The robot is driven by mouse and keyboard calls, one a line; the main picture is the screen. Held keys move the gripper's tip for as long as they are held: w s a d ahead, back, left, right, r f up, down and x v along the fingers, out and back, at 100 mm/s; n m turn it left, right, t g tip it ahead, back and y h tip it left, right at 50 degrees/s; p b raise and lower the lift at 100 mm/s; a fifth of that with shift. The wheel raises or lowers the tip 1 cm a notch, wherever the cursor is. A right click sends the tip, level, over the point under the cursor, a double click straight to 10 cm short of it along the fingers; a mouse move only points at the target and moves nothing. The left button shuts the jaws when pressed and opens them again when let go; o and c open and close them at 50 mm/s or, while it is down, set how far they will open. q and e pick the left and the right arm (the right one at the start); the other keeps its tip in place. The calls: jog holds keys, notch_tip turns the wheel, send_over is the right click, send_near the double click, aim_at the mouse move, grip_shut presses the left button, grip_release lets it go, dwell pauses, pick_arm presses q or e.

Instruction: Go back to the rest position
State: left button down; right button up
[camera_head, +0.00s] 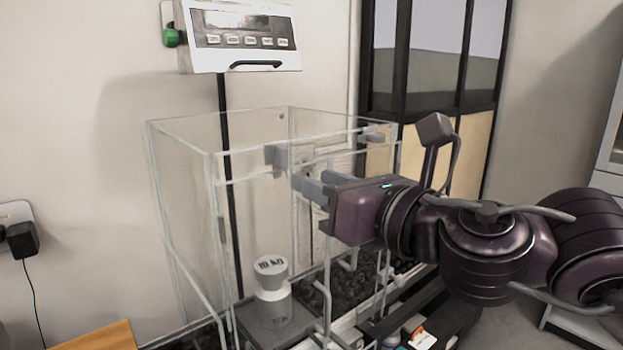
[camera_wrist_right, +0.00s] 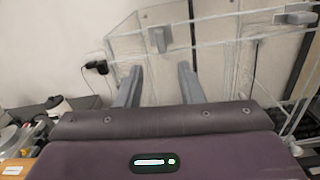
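My right gripper (camera_head: 302,182) comes in from the right in the head view, at the upper part of the clear glass weighing case (camera_head: 180,200). In the right wrist view its two grey fingers (camera_wrist_right: 160,87) are spread apart with nothing between them. Behind the fingers, the case's panes and a grey handle block (camera_wrist_right: 159,40) show in that view; I cannot tell whether the fingers touch the glass. A white weight marked 10 kg (camera_head: 271,278) stands upright on the grey plate inside the case, well below the gripper. My left gripper is not in view.
A scale display (camera_head: 240,36) is mounted above the case on a dark pole (camera_head: 224,110). A black plug (camera_head: 22,240) is in the wall at the left. An orange-brown board (camera_head: 100,337) lies at the lower left. Small items (camera_head: 420,338) lie below my right arm.

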jog(key=w+d+f+m+g+h, duration=0.1)
jog(key=d+f+m+h, duration=0.25)
jog(key=f+m, duration=0.9)
jog(key=d+f+m+g+h, duration=0.1)
jog(key=d+f+m+h, duration=0.25)
jog(key=f+m, duration=0.9)
jog(key=s+d+f+m+g+h, duration=0.2)
jog(key=s+d+f+m+g, duration=0.25)
jog(key=s+f+m, duration=0.55)
jog(key=s+d+f+m+g+h, duration=0.1)
jog(key=s+d+f+m+g, duration=0.5)
jog(key=f, duration=0.6)
jog(key=s+a+f+n+p, duration=0.1)
jog(key=s+f, duration=0.1)
jog(key=f, duration=1.2)
jog(key=s+a+f+p, duration=0.1)
jog(key=s+f+p, duration=0.1)
jog(key=f, duration=1.3)
jog(key=s+d+f+p, duration=0.1)
jog(key=s+f, duration=0.6)
jog(key=s, duration=0.2)
jog(key=s+d+f+g, duration=0.1)
jog(key=s+d+f, duration=0.1)
jog(key=s+f, duration=0.5)
jog(key=s, duration=0.3)
jog(key=shift+d+f+h+p, duration=0.15)
jog(key=shift+d+h+p, duration=0.15)
jog(key=shift+p, duration=0.1)
